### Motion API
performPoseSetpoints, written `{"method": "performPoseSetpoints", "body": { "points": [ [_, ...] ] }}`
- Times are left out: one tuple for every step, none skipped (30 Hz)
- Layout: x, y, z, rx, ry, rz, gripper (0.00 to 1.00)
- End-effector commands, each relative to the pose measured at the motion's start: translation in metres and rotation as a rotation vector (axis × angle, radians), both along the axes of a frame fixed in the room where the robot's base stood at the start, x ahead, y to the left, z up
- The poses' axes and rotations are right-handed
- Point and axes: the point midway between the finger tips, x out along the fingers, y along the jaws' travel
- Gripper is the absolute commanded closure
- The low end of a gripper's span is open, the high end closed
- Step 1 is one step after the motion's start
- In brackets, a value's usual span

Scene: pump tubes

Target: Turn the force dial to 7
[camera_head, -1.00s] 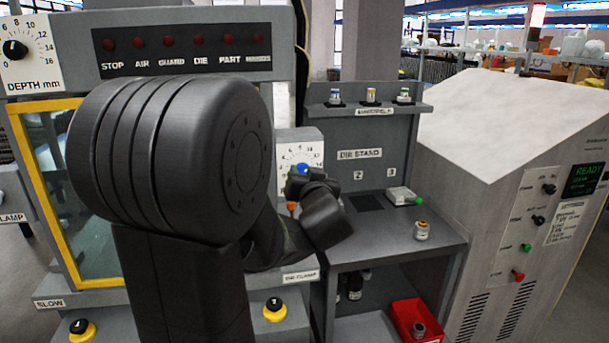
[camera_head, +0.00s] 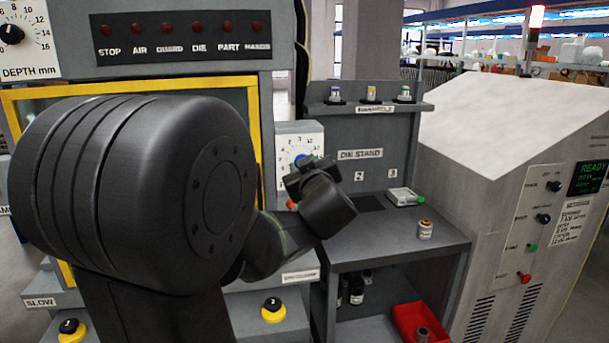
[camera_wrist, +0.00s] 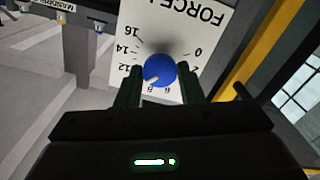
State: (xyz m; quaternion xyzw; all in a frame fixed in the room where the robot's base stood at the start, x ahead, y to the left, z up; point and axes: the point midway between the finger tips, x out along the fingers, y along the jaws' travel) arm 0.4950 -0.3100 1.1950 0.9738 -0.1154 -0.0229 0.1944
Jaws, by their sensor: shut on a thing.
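The force dial is a round blue knob (camera_wrist: 160,69) on a white scale plate (camera_wrist: 185,35) marked FORCE, which appears upside down in the wrist view. My gripper (camera_wrist: 161,74) is shut on the knob, with one dark finger on each side of it. A pale pointer mark on the knob faces the lower left, seemingly near the 8 or between 8 and 10; the exact reading is unclear. In the head view the white plate (camera_head: 284,147) shows past my arm, and my wrist hides most of the knob.
A grey die stand shelf (camera_head: 400,243) with small parts is right of the dial. A yellow-framed window (camera_head: 254,140) is left of it. A red bin (camera_head: 408,318) is below, and a grey cabinet (camera_head: 510,190) stands far right. My arm covers much of the left.

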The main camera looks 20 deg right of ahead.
Motion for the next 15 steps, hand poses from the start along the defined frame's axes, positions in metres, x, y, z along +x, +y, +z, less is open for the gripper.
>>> {"method": "performPoseSetpoints", "body": {
  "points": [
    [-0.0002, -0.0002, -0.0035, -0.042, 0.009, -0.001, 0.88],
    [-0.0002, -0.0003, -0.0033, -0.071, 0.016, -0.001, 0.88],
    [0.0000, -0.0002, -0.0033, -0.108, 0.025, -0.001, 0.88],
    [-0.0002, -0.0002, -0.0032, -0.135, 0.031, -0.001, 0.88],
    [-0.0002, -0.0003, -0.0032, -0.163, 0.038, -0.001, 0.88],
    [-0.0003, -0.0004, -0.0033, -0.200, 0.047, -0.002, 0.88],
    [-0.0004, -0.0003, -0.0033, -0.229, 0.055, -0.001, 0.88],
    [-0.0004, -0.0003, -0.0033, -0.255, 0.061, -0.001, 0.88],
    [-0.0005, -0.0003, -0.0032, -0.292, 0.069, -0.002, 0.88],
    [-0.0005, -0.0004, -0.0031, -0.320, 0.076, -0.002, 0.88],
    [-0.0004, -0.0004, -0.0029, -0.348, 0.082, -0.002, 0.88],
    [-0.0003, -0.0003, -0.0030, -0.385, 0.091, -0.001, 0.88],
    [-0.0003, -0.0004, -0.0029, -0.413, 0.097, -0.002, 0.88],
    [-0.0003, -0.0004, -0.0029, -0.440, 0.104, -0.002, 0.88],
    [-0.0003, -0.0004, -0.0032, -0.475, 0.114, -0.001, 0.88]
  ]
}}
